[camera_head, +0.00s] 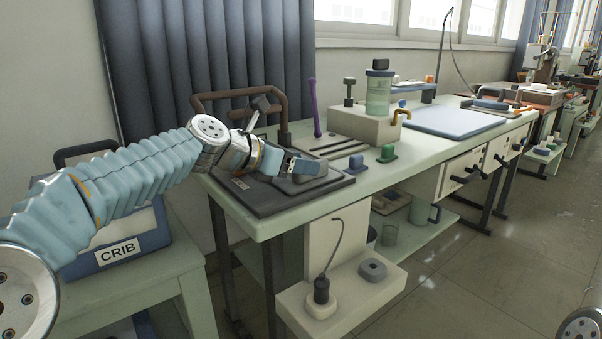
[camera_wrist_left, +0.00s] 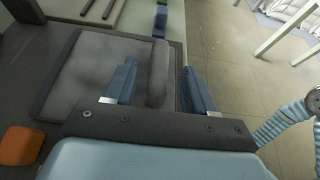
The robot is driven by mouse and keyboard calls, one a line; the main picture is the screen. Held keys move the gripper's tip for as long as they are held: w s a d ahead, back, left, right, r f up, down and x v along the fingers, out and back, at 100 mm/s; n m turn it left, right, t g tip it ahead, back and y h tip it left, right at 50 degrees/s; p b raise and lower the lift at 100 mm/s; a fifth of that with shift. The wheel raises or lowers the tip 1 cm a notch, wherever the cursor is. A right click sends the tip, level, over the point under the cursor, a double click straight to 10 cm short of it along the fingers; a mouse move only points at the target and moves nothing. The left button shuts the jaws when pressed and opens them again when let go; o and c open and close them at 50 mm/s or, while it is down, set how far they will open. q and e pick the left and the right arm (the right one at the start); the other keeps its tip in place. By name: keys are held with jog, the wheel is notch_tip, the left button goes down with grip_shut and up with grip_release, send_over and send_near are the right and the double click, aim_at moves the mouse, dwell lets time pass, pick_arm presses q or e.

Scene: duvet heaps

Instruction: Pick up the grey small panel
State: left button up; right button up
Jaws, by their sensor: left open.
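A grey small panel (camera_wrist_left: 90,75) lies flat on the dark board (camera_head: 262,203) at the near left end of the workbench. In the left wrist view a rounded grey raised edge (camera_wrist_left: 158,72) runs along its right side. My left gripper (camera_head: 300,168) is open above the board. In the left wrist view its two blue fingers (camera_wrist_left: 160,82) stand on either side of the raised edge, with gaps visible. I cannot tell how far the fingertips are above the panel. In the head view the gripper partly hides the panel. My right gripper is not in view.
A brown bent tube handle (camera_head: 238,96) rises behind the board. A purple rod (camera_head: 316,108), a green block (camera_head: 387,154) and a beige box (camera_head: 365,127) with a bottle (camera_head: 379,92) stand farther right. An orange piece (camera_wrist_left: 20,146) lies at the lower left in the wrist view.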

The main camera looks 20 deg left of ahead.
pick_arm(q)
jog(key=x, duration=0.4)
jog(key=shift+w, duration=0.1)
grip_shut()
jog(key=shift+r, duration=0.1)
